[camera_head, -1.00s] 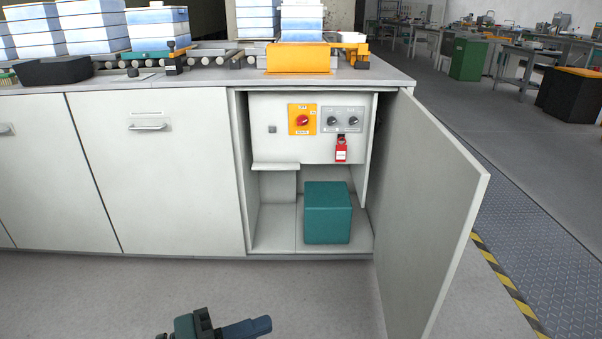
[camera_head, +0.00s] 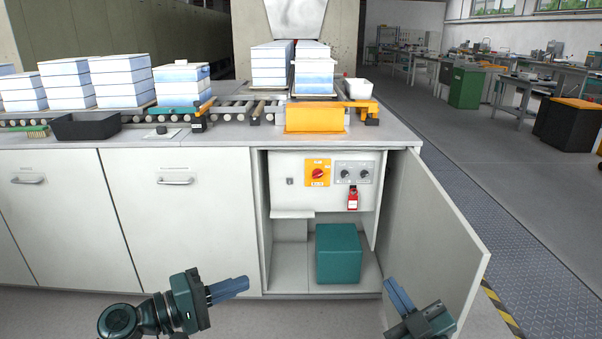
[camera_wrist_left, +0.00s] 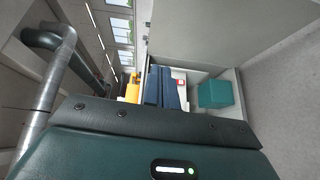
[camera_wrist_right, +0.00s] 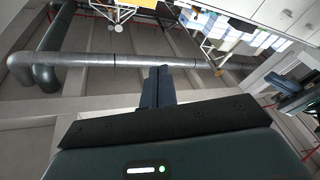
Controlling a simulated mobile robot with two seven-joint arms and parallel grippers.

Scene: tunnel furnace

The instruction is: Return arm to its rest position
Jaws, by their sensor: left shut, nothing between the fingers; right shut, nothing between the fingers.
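My left gripper (camera_head: 229,288) is in front of the cabinets at the bottom of the head view, with its blue fingers pointing right. It is shut and empty; its fingers also show in the left wrist view (camera_wrist_left: 162,88). My right gripper (camera_head: 398,294) is at the lower right of the head view, in front of the open cabinet door (camera_head: 435,215). It is shut and empty, with its fingers pointing up and to the left. In the right wrist view its closed fingers (camera_wrist_right: 158,88) appear against pipes and wall. Neither gripper visibly touches anything.
The open cabinet (camera_head: 292,250) holds a teal box (camera_head: 338,254), a red rotary switch (camera_head: 317,174) and a red padlock (camera_head: 352,200). The counter above carries a roller conveyor (camera_head: 235,111) with stacked blocks, a black tray (camera_head: 86,127) and an orange cover (camera_head: 314,118).

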